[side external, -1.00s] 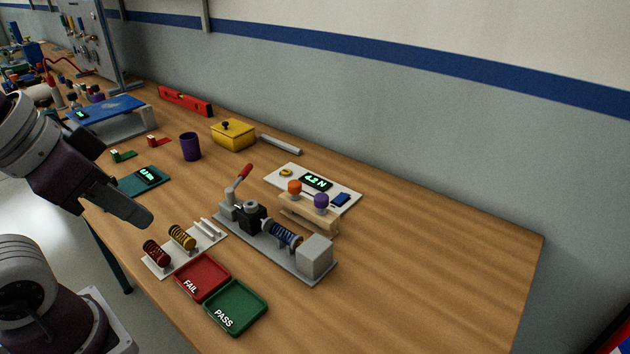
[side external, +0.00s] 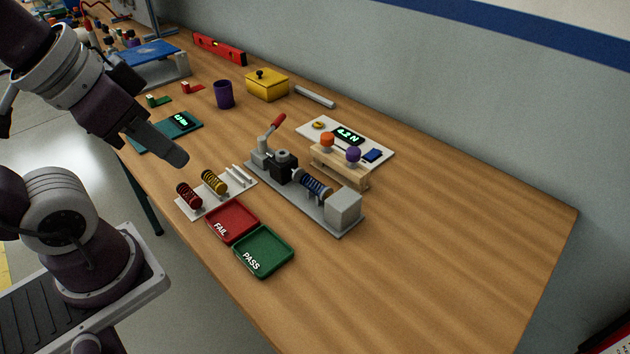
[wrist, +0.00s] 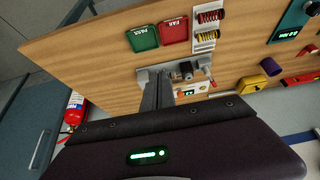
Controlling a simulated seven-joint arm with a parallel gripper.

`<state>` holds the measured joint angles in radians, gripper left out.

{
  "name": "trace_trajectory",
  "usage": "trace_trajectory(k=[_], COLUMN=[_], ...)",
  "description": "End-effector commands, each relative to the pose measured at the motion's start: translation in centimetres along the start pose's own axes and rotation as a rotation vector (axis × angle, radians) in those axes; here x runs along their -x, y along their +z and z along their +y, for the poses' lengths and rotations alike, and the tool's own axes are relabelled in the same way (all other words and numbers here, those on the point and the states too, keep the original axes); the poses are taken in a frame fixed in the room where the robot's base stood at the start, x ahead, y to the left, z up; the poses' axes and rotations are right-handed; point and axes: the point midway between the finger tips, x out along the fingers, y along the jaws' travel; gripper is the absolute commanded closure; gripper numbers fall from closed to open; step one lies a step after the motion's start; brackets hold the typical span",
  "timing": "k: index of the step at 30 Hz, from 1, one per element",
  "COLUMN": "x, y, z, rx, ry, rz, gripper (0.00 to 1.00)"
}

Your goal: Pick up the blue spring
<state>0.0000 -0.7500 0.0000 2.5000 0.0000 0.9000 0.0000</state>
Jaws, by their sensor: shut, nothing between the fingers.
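The blue spring (side external: 314,186) lies on its side in the grey test fixture (side external: 290,201), between the black block (side external: 285,170) and the light grey block (side external: 344,208). My gripper (side external: 176,156) is shut and empty, in the air to the left of the fixture and spring in the side external view. In the wrist view my gripper (wrist: 158,78) covers part of the fixture (wrist: 145,74), and I cannot make out the blue spring there.
A white rack (side external: 229,199) holds a red spring (side external: 189,195) and a yellow spring (side external: 213,182). The red FAIL tray (side external: 232,222) and green PASS tray (side external: 264,251) lie in front of the fixture. A wooden stand with orange and purple knobs (side external: 340,170) is close behind it. Table at right is clear.

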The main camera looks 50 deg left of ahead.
Motion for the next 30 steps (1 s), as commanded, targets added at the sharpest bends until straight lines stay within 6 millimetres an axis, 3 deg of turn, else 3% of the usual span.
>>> trace_trajectory(k=[10, 18, 26, 30], x=[0.0, 0.0, 0.0, -1.2], y=[0.0, 0.0, 0.0, -1.9], z=[0.0, 0.0, 0.0, 1.4], rx=[0.0, 0.0, 0.002, 0.146], ry=[0.0, 0.0, 0.001, 0.073], rz=[0.0, 0.0, -0.001, -0.074], gripper=[1.0, 0.5, 0.5, 0.5])
